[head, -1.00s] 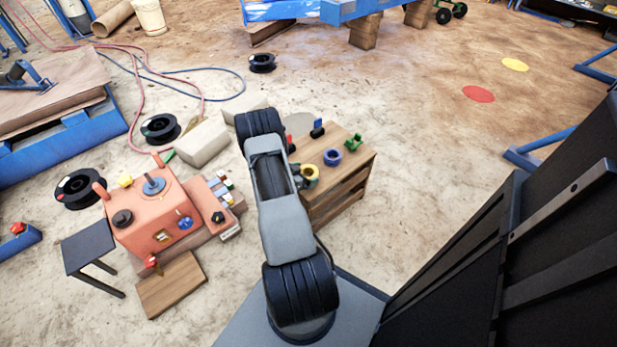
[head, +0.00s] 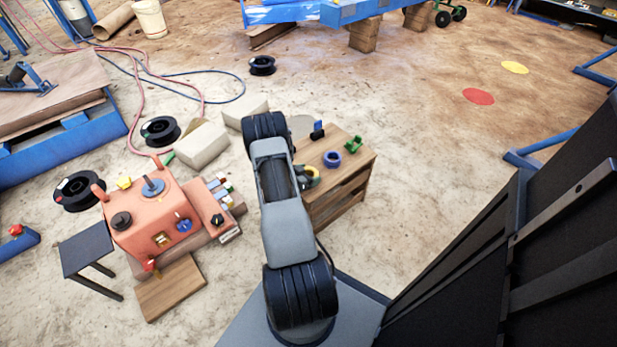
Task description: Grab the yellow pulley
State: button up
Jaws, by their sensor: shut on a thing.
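The yellow pulley (head: 314,172) shows as a small yellow ring on the left part of the wooden cabinet top (head: 343,176), at the right edge of my arm. My gripper (head: 305,178) is at the pulley, shut on it, and mostly hidden behind my arm's grey link. I cannot tell whether the pulley still touches the cabinet top.
A purple ring (head: 332,159), a green part (head: 353,144) and a blue-and-black part (head: 317,131) stand close by on the cabinet. The orange crusher machine (head: 150,215) stands left of my arm. Open floor lies right of the cabinet.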

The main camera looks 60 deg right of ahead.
jog(key=shift+c, duration=1.4)
jog(key=shift+r, duration=0.1)
